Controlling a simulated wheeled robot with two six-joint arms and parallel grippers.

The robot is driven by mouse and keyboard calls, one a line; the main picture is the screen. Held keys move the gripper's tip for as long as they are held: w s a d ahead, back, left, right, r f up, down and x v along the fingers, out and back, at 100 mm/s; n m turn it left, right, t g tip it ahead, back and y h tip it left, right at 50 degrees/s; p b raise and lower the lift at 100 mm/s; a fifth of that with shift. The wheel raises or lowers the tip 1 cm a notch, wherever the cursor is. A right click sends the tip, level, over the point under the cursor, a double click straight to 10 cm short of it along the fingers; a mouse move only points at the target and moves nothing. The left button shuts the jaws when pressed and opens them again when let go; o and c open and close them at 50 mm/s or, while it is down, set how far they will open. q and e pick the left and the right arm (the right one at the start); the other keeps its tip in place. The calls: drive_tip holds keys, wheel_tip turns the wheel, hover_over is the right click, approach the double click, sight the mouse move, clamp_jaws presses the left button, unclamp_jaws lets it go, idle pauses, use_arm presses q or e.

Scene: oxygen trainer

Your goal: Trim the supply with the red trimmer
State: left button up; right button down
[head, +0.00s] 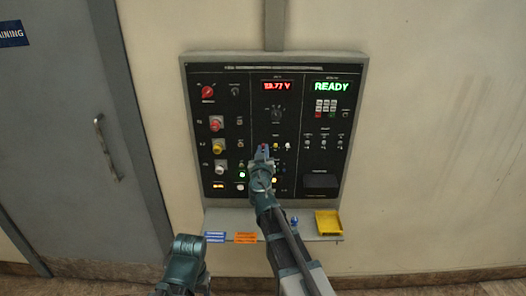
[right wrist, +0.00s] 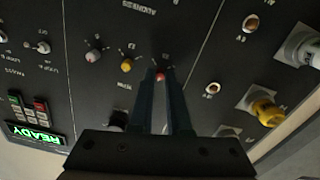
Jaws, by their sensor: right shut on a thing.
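The red trimmer (right wrist: 160,76) is a small red knob in a row with a yellow trimmer (right wrist: 126,66) and a whitish one (right wrist: 93,56). My right gripper (right wrist: 160,78) is shut on the red trimmer, one finger on each side of it. In the head view my right gripper (head: 263,152) reaches up to the panel's middle column and mostly hides the red trimmer. The red voltage display (head: 276,85) above reads about 23.77 V, its digits slightly blurred. My left arm shows at the bottom left; its gripper is not in view.
The control panel (head: 186,100) hangs on the wall with a green READY display (head: 331,86). Larger red, yellow and white connectors stand out on its left. A shelf (head: 265,215) below bears blue and orange items and a yellow tray (head: 328,222). A grey door (head: 70,130) is at left.

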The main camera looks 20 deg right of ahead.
drive_tip(key=shift+n, duration=0.3)
drive_tip(key=n, duration=0.4)
drive_tip(key=shift+n, duration=3)
drive_tip(key=c, duration=0.9)
unclamp_jaws()
drive_tip(key=shift+s, duration=0.1)
